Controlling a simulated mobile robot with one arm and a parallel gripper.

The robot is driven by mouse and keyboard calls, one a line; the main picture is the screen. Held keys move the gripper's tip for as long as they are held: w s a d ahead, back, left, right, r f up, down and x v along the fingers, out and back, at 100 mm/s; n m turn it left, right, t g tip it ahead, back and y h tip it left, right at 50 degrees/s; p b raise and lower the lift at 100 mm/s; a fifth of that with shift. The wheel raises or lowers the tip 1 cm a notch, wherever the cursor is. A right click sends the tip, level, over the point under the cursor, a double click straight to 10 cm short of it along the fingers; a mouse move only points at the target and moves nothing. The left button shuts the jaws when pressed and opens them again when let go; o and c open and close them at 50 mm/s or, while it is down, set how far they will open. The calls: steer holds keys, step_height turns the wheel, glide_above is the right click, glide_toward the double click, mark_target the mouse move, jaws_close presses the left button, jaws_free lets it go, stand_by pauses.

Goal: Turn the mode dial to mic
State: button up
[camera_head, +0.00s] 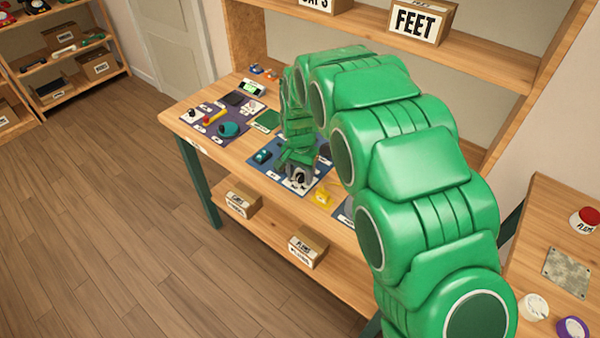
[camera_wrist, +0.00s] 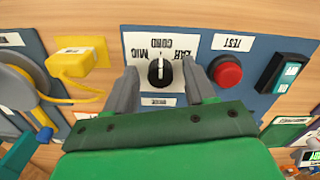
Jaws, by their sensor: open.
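The mode dial (camera_wrist: 160,72) is a round black knob with a white line, on a white plate (camera_wrist: 140,42) in the wrist view. The plate's printing is upside down, with MIC to the upper left of the knob, CORD above it and EAR to the upper right. The white line stands about upright in the picture, towards CORD. My gripper (camera_wrist: 160,66) is open, with one grey finger on each side of the knob. Gaps show between the fingers and the knob. In the head view, my gripper (camera_head: 301,172) is over the plate on the workbench.
A red TEST button (camera_wrist: 228,73) and a teal rocker switch (camera_wrist: 283,74) sit right of the dial in the wrist view. A yellow plug part (camera_wrist: 78,64) with a cord lies left. A shelf with a FEET box (camera_head: 420,22) stands behind the bench.

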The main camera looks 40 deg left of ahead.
jaws_close()
steer(key=shift+n, duration=0.4)
steer(key=n, duration=0.4)
steer(key=shift+r+n, duration=0.1)
steer(key=shift+n, duration=0.2)
steer(key=n, duration=0.5)
steer(key=shift+w, duration=0.1)
steer(key=shift+n, duration=0.3)
jaws_free()
